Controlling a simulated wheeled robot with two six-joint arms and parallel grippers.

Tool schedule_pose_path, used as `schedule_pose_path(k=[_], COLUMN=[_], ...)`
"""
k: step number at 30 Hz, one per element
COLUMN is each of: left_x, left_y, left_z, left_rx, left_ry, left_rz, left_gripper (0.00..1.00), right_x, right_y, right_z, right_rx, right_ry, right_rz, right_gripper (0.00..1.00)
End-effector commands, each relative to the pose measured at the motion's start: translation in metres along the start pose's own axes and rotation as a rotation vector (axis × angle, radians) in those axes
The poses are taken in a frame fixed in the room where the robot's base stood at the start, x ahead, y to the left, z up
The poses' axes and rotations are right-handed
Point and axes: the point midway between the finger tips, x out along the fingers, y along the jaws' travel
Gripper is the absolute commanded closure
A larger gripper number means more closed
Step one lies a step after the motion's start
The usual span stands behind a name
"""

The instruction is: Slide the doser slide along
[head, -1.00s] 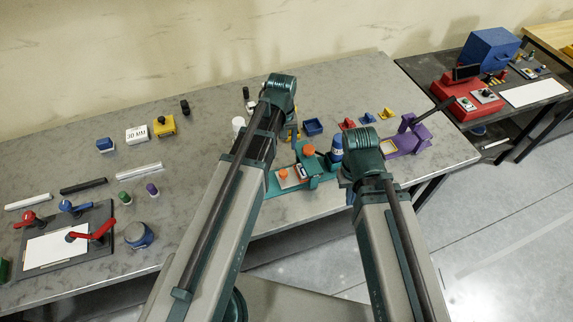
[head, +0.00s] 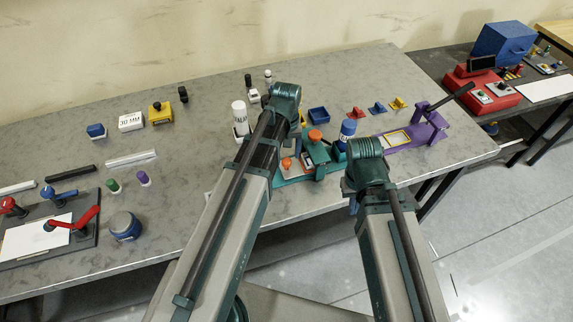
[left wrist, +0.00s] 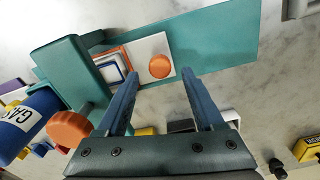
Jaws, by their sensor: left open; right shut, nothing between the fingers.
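The teal doser (head: 318,152) stands on the bench between my two arms. Its slide, a pale plate (left wrist: 148,48) with an orange knob (left wrist: 160,66), lies on the long teal base (left wrist: 215,45) in the left wrist view. The slide's knob also shows in the head view (head: 287,163). My left gripper (left wrist: 157,84) is open, its fingers pointing toward the slide, with the knob between the fingertip lines; contact cannot be told. In the head view its fingers are hidden behind my arm. My right gripper (head: 351,203) is mostly hidden by its forearm, shut and empty, near the bench's front edge.
A purple lever device (head: 425,122) is to the right. A white cylinder (head: 240,115) stands behind my left arm. Bare bench lies in front of the doser's base.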

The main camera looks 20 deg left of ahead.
Motion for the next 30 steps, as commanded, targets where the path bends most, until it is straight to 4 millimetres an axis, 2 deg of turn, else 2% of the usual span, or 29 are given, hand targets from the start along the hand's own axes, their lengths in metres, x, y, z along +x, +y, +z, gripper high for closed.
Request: schedule_pose_path(k=[1, 5, 16, 27, 30], left_x=[0.014, 0.024, 0.026, 0.026, 0.026], left_y=[0.000, 0.000, 0.000, 0.000, 0.000], left_z=[0.000, 0.000, 0.000, 0.000, 0.000], left_rx=[0.000, 0.000, 0.000, 0.000, 0.000], left_ry=[0.000, 0.000, 0.000, 0.000, 0.000], left_rz=[0.000, 0.000, 0.000, 0.000, 0.000], left_gripper=[0.31, 0.31, 0.31, 0.97, 1.00], right_x=[0.014, 0.024, 0.025, 0.025, 0.025], right_y=[-0.001, -0.002, -0.002, -0.002, -0.002], right_z=[-0.001, -0.001, -0.002, -0.002, -0.002], right_rx=[0.000, 0.000, 0.001, 0.000, 0.000], right_ry=[0.000, 0.000, 0.000, 0.000, 0.000], right_rz=[0.000, 0.000, 0.000, 0.000, 0.000], right_gripper=[1.00, 1.00, 1.00, 1.00, 1.00])
